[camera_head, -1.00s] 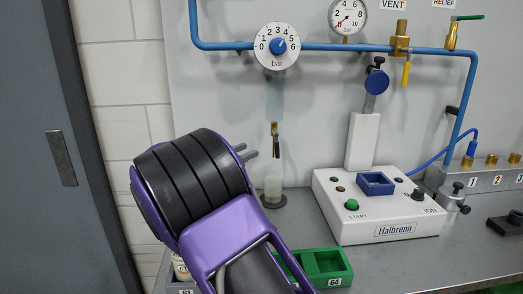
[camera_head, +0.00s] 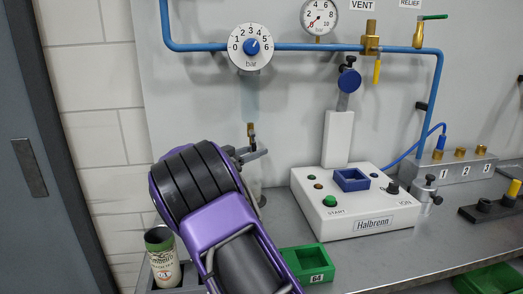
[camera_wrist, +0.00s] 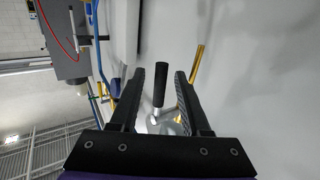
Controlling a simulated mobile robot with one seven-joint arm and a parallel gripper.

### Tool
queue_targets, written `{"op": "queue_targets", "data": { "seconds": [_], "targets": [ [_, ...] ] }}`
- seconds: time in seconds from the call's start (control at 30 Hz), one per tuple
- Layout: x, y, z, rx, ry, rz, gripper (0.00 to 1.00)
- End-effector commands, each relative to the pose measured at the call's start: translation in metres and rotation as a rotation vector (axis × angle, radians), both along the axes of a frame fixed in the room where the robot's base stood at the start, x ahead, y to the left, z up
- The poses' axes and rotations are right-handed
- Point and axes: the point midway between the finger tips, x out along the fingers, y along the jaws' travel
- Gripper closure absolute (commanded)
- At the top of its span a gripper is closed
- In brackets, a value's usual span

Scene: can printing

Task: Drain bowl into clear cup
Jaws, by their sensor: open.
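The clear bowl (camera_head: 250,97) hangs below the dial, faint against the pale panel. Its brass drain fitting (camera_head: 251,130) is under it. My gripper (camera_head: 252,152) is open just below the fitting. In the wrist view a short black handle (camera_wrist: 160,85) lies between the spread fingers (camera_wrist: 160,72) of my gripper, with a gap on each side. The clear cup (camera_head: 256,189) stands below the drain on the bench, largely hidden behind my gripper. I cannot tell whether it holds liquid.
The white Halbrenn unit (camera_head: 352,205) stands right of the cup, with a blue-knobbed post behind it. A green tray (camera_head: 308,262) and a green-and-white can (camera_head: 163,268) are near my arm. The blue pipe (camera_head: 335,47) runs above.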

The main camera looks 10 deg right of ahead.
Motion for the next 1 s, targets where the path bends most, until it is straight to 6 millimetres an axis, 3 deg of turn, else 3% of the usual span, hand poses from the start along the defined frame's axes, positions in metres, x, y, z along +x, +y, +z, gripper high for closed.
{"op": "queue_targets", "data": {
  "seconds": [0.2,0.57,0.83,1.0],
  "targets": [
    [0.015,-0.022,0.0,0.0,0.0,-0.001,0.53],
    [0.018,-0.027,0.0,0.001,0.001,0.001,0.53],
    [0.018,-0.027,0.0,0.0,0.0,0.0,0.98],
    [0.018,-0.027,0.0,0.001,0.001,0.0,1.0]
  ]
}}
